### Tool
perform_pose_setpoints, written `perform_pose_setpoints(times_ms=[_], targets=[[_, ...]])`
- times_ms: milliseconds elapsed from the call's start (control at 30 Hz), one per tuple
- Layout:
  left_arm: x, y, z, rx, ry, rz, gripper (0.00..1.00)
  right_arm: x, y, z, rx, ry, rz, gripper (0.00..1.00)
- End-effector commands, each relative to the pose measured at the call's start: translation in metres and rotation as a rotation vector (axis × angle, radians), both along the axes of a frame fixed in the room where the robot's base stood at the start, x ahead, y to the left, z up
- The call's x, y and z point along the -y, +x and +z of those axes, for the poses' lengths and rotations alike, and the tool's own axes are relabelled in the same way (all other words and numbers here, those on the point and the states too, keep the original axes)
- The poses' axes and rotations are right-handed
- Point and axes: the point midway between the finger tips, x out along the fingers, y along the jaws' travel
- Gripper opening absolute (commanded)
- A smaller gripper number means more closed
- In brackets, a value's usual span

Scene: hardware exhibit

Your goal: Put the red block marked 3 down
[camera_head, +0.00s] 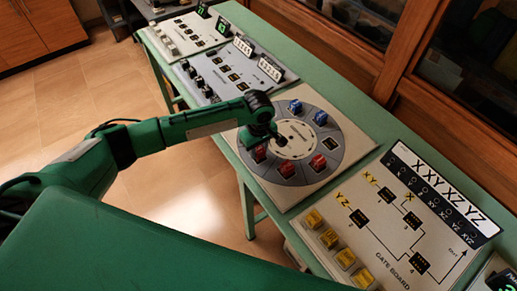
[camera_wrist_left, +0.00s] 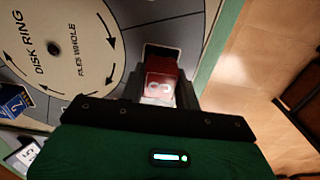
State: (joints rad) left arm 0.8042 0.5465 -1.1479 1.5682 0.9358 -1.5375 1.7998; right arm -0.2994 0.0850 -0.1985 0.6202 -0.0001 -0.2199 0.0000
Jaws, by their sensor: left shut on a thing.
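My left gripper (camera_head: 265,142) reaches down over the near left part of the round disk ring. It is shut on a red block (camera_wrist_left: 160,83), which sits between its fingers in the left wrist view (camera_wrist_left: 160,92). The block's pale mark is partly blurred there. A white-edged dark slot shows right behind the block; I cannot tell whether the block touches its floor. In the head view a red block (camera_head: 259,153) shows just below the gripper. The disk ring board (camera_head: 340,112) lies flat on the green table. My right gripper is not in view.
Two more red blocks (camera_head: 287,169) (camera_head: 317,162) and two blue blocks (camera_head: 295,106) (camera_head: 320,117) sit on the ring. An empty slot (camera_head: 331,144) shows at its right. The gate board (camera_head: 398,225) with yellow blocks stands nearby. The table's near edge is close to the gripper.

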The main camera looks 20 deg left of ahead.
Motion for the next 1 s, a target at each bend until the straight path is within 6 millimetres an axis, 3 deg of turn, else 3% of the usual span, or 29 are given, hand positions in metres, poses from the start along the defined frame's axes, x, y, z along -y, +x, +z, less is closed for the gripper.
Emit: perform_pose_setpoints(times_ms=[433, 467, 567, 867, 1000], targets=[[0.000, 0.000, -0.010, 0.001, -0.001, 0.000, 0.10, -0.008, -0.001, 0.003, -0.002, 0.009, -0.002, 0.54], [0.000, 0.000, -0.011, 0.001, 0.000, -0.001, 0.34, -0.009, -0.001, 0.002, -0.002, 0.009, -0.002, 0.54], [0.000, 0.000, -0.010, 0.001, 0.000, -0.001, 0.54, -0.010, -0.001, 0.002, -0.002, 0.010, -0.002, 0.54], [0.000, 0.000, -0.010, 0.002, 0.000, -0.001, 0.54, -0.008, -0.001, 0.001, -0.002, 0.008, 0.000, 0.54], [0.001, 0.001, 0.001, 0.003, -0.002, -0.001, 0.54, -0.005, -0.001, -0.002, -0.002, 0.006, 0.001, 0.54]])
